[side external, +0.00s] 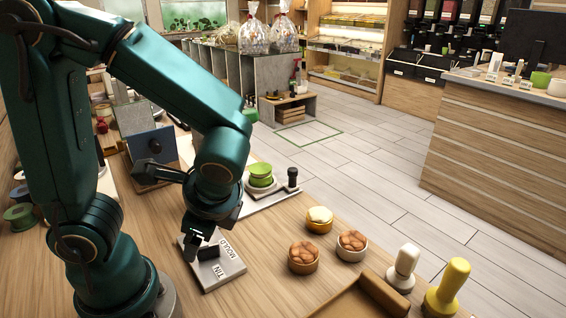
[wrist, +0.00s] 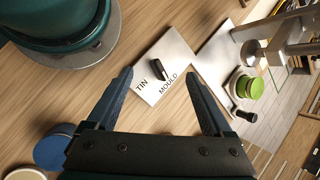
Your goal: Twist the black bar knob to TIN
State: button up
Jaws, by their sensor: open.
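The black bar knob (side external: 208,252) stands on a pale square plate (side external: 226,273) on the wooden bench. It also shows in the wrist view (wrist: 158,69), on the plate (wrist: 178,50). The plate carries the words TIN and MOULD side by side along one edge. In the wrist view the bar slants, its lower end nearer MOULD than TIN. My gripper (side external: 205,240) is above the knob and points down. In the wrist view my gripper (wrist: 159,75) is open, with one finger on each side of the knob. I see no contact with it.
A green stacked piece (side external: 260,177) on a pale base with a black handle stands behind the plate. Filled round bowls (side external: 304,257) and white and yellow stamps (side external: 448,285) stand to the right. A blue round lid (wrist: 52,150) lies at lower left in the wrist view.

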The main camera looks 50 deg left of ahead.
aim_at(208, 250)
jog(key=f+m+y, duration=0.1)
jog(key=m+y, duration=0.1)
jog(key=m, duration=0.1)
jog(key=shift+w+f+m, duration=0.2)
jog(key=shift+f+m, duration=0.1)
jog(key=shift+f, duration=0.1)
jog(key=f+m+t+y, duration=0.1)
jog(key=m, duration=0.1)
jog(key=f+m+t+y, duration=0.1)
jog(key=m, duration=0.1)
jog(key=f+m+y, duration=0.1)
jog(key=m+y, duration=0.1)
jog(key=shift+w+d+f+t, duration=0.1)
jog(key=shift+w+d+t, duration=0.2)
jog(key=shift+t, duration=0.1)
jog(key=shift+s+d+f+m+t+y, duration=0.1)
jog(key=shift+s+f+m+t+y, duration=0.15)
jog(key=shift+m, duration=0.3)
jog(key=shift+s+f+m+t+y, duration=0.15)
jog(key=shift+f+m+t, duration=0.2)
jog(key=shift+m, duration=0.2)
jog(key=shift+x, duration=2.5)
